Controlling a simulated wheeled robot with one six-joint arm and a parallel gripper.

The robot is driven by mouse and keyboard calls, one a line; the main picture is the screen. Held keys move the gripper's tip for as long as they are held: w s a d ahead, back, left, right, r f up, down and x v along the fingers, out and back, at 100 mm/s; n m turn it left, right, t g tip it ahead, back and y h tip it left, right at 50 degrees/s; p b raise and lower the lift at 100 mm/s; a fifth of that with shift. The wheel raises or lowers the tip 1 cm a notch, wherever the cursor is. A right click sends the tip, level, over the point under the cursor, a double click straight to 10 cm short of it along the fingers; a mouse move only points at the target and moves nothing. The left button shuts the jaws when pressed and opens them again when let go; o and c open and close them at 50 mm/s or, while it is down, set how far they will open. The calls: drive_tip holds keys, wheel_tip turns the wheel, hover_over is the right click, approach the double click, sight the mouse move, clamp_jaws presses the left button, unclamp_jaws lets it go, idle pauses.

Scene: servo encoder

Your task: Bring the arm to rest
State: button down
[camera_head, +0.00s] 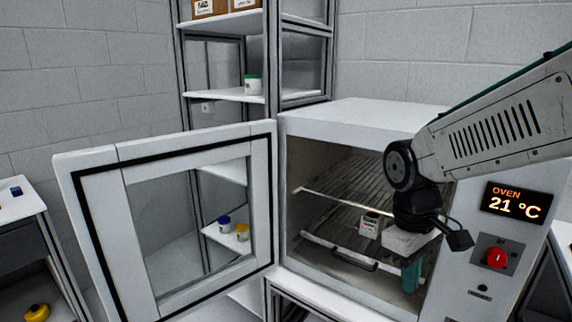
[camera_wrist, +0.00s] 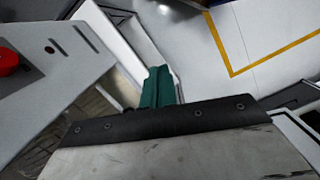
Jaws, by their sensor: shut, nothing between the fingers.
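My arm comes in from the right in the head view and bends down in front of the open oven (camera_head: 365,112). My gripper (camera_head: 411,276) points downward at the right side of the oven's opening, with its green fingers below the level of the rack. In the wrist view the green fingers of my gripper (camera_wrist: 158,86) are together, with nothing seen between them. The arm and wrist hide part of the oven's right front and interior.
The oven door (camera_head: 98,215) stands wide open to the left. A red knob (camera_head: 497,258) is on the oven's right panel. Shelves (camera_head: 230,93) stand behind.

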drive_tip(key=s+d+r+m+t, duration=0.1)
drive_tip(key=s+d+r+m, duration=0.1)
drive_tip(key=s, duration=0.5)
drive_tip(key=s+d+r+m+t+y, duration=0.1)
drive_tip(key=s+d+r+m, duration=0.1)
drive_tip(key=s+m, duration=0.2)
drive_tip(key=s, duration=0.3)
drive_tip(key=shift+s+d+r+m+t, duration=0.25)
drive_tip(key=shift+s+r+m+t, duration=0.05)
drive_tip(key=shift+r, duration=0.05)
drive_tip(key=shift+a, duration=0.1)
